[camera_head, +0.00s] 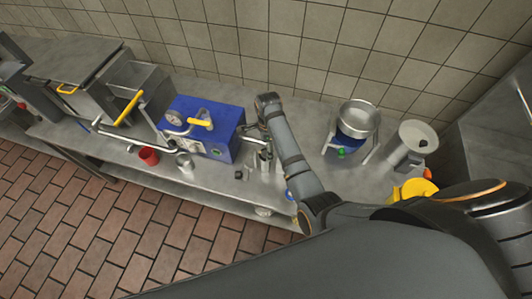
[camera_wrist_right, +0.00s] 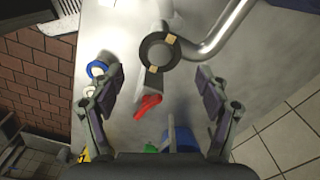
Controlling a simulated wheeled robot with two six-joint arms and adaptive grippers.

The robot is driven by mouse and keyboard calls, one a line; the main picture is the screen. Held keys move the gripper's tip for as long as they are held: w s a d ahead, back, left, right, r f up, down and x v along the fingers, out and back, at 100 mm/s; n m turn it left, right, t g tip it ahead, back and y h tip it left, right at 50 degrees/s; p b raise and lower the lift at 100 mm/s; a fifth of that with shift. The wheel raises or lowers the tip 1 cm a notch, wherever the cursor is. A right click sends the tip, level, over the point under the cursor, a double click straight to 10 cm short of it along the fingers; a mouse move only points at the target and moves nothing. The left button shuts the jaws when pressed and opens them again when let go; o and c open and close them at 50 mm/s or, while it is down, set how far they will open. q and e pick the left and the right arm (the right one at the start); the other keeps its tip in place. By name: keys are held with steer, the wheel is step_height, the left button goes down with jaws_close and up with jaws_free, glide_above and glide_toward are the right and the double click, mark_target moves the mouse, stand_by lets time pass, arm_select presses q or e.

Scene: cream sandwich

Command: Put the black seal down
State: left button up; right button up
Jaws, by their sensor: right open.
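In the right wrist view a black ring with two tan marks, which looks like the black seal (camera_wrist_right: 144,55), sits around or against the end of a grey metal pipe (camera_wrist_right: 222,30). Which of the two I cannot tell. My right gripper (camera_wrist_right: 156,74) is open, with one finger on each side of the picture. The ring lies between and slightly beyond the fingertips, and neither finger visibly touches it. In the head view my right arm reaches over the counter beside the blue machine (camera_head: 222,122), and the ring is not clear there. My left gripper is not in view.
A red piece (camera_wrist_right: 147,106) lies below the ring in the wrist view. Bare counter shows behind my arm.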

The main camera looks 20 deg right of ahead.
steer(key=shift+a+f, duration=0.2)
steer(key=shift+f, duration=1.3)
steer(key=shift+d, duration=0.15)
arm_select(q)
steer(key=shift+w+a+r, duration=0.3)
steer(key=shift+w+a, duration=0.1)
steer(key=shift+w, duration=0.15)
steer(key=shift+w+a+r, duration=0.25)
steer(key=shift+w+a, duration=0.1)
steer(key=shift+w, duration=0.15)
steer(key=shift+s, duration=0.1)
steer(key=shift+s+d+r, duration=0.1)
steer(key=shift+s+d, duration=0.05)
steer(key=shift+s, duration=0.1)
arm_select(e)
steer(key=shift+f, duration=0.2)
steer(key=c, duration=0.9)
